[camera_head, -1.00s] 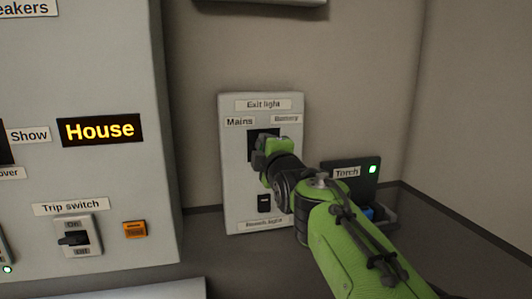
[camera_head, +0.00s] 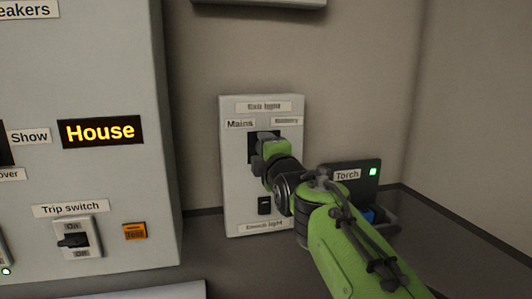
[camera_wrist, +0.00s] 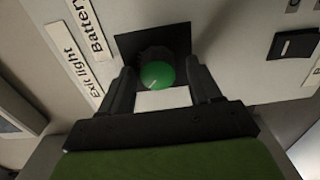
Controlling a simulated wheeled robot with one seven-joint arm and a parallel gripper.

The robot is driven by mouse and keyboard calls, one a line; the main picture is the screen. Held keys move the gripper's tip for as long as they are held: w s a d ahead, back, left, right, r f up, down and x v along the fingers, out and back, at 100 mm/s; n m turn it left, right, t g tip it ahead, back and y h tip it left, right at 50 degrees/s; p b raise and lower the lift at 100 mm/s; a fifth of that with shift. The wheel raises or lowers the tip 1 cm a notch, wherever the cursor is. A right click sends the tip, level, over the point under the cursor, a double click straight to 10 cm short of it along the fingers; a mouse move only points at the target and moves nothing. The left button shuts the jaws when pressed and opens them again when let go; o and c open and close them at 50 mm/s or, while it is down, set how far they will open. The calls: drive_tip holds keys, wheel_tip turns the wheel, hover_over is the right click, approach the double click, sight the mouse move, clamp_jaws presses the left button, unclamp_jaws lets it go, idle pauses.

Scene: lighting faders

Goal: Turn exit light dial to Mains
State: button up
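The exit light panel (camera_head: 232,190) is a pale plate on the back wall, with a "Mains" label (camera_head: 240,124) at upper left and a "Battery" label (camera_head: 286,121) at upper right. In the wrist view the dial (camera_wrist: 157,74) is a green round knob with a dark ridged edge on a black square (camera_wrist: 183,40). My gripper (camera_wrist: 164,80) has its two dark fingers apart, one on each side of the dial; I cannot tell whether they touch it. In the head view my gripper (camera_head: 270,150) hides the dial, so its pointing cannot be read there.
A black rocker switch (camera_head: 264,205) sits low on the same panel. A torch holder (camera_head: 350,176) with a green light stands at right, close to my arm. The grey cabinet (camera_head: 100,190) with the trip switch (camera_head: 76,240) stands at left.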

drive_tip(key=shift+r, duration=0.1)
drive_tip(key=v, duration=1.5)
drive_tip(key=shift+s, duration=0.35)
drive_tip(key=s+d+f+m+g+h, duration=0.1)
drive_tip(key=s+d+f+m+g, duration=0.25)
drive_tip(key=s+f+m, duration=0.4)
drive_tip(key=s+d+f+m+g+h, duration=0.25)
drive_tip(key=s+f+m+g, duration=0.3)
drive_tip(key=s+f, duration=0.35)
drive_tip(key=s+d+f+m+g, duration=0.3)
drive_tip(key=s+f+m, duration=0.5)
drive_tip(key=f, duration=0.1)
wheel_tip(320, 180, up, 14)
drive_tip(key=p, duration=1.4)
drive_tip(key=shift+w+n, duration=0.3)
drive_tip(key=shift+w, duration=0.2)
